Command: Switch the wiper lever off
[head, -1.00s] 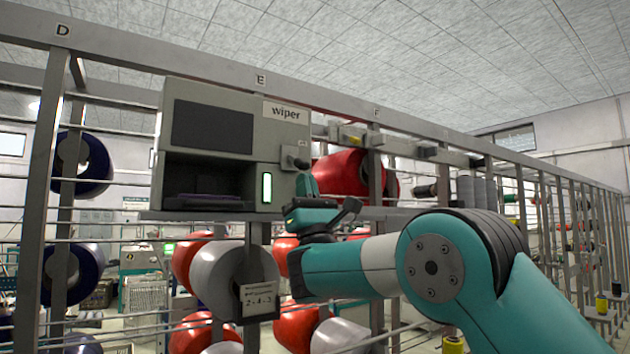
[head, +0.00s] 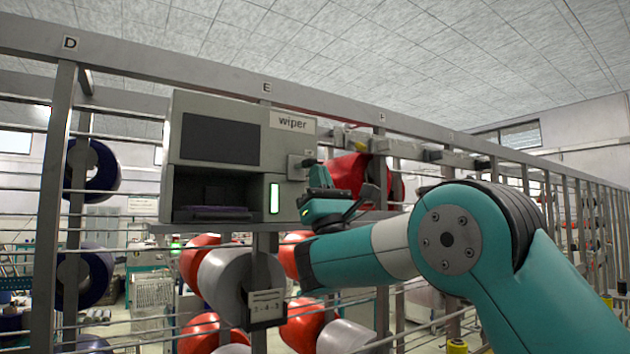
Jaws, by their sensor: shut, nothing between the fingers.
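The grey wiper box (head: 190,185) is mounted on the rack, with a "wiper" label (head: 292,123) at its upper right. The wiper lever (head: 301,166) sits on a small plate under the label. Its handle is small and partly overlapped by my gripper, so its exact position is hard to tell. A lit whitish-green indicator (head: 274,198) shows on the front, below and left of the lever. My gripper (head: 318,176) is shut and empty, its fingers pointing up just right of the lever plate. I cannot tell whether they touch the lever.
A metal rack rail (head: 350,114) runs above the box. Red spools (head: 360,178) stand behind my gripper, and a grey spool (head: 225,280) hangs below the box. A small card (head: 266,302) is on a holder there. Thin horizontal bars cross the rack.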

